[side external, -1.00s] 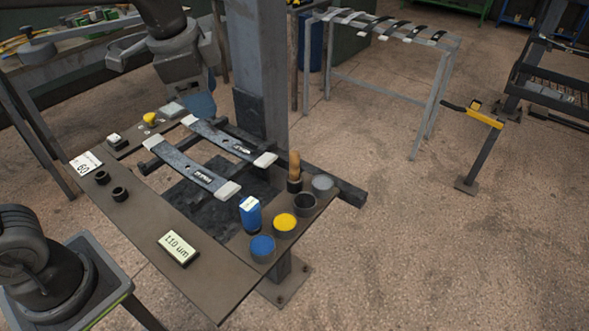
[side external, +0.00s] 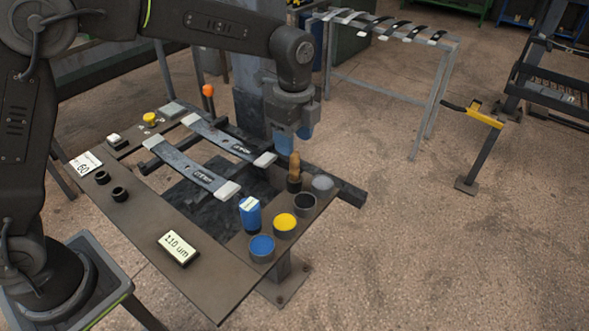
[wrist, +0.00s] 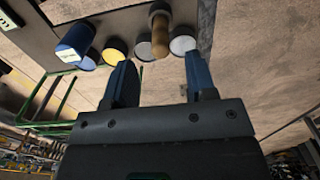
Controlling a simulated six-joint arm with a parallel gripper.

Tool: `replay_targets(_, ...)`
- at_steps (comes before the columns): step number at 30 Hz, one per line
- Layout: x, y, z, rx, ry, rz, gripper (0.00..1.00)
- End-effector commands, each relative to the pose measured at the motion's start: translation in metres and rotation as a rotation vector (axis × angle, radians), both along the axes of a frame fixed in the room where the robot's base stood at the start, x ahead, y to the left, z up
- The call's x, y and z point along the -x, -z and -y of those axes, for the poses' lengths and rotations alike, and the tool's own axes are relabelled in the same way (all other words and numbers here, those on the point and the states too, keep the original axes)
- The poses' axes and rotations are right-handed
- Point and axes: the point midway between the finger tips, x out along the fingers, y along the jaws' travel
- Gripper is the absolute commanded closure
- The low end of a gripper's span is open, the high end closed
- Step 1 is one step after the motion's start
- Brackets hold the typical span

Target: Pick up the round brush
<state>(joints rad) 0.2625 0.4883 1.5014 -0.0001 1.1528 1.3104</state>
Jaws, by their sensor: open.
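The round brush (side external: 294,170) stands upright with its wooden handle up and its dark lower end on the right part of the work table. It also shows in the wrist view (wrist: 160,38), beyond and between my fingertips. My gripper (side external: 294,137) has blue fingers and hangs just above the brush handle in the side view. In the wrist view my gripper (wrist: 160,62) is open with nothing between its fingers. The handle appears apart from both fingers.
Close to the brush stand a black pot (side external: 305,204), a grey pot (side external: 322,183), a yellow pot (side external: 285,223), a blue pot (side external: 262,247) and a blue container (side external: 249,213). Leaf springs (side external: 200,176) lie left of it. A steel column (side external: 250,110) rises behind.

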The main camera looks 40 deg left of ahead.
Motion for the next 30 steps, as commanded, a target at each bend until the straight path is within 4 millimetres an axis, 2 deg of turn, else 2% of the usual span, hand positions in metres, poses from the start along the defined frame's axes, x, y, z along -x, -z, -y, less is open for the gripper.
replay_targets(3, 0.000, 0.014, 0.000, 0.000, -0.001, -0.002, 0.48)
replay_targets(8, 0.000, 0.023, 0.000, 0.000, -0.001, 0.000, 0.48)
replay_targets(18, 0.000, 0.067, 0.001, -0.002, -0.003, 0.000, 0.48)
replay_targets(26, 0.000, 0.071, 0.001, -0.001, -0.003, 0.003, 0.48)
replay_targets(30, 0.000, 0.071, 0.001, -0.001, -0.003, 0.003, 0.59)
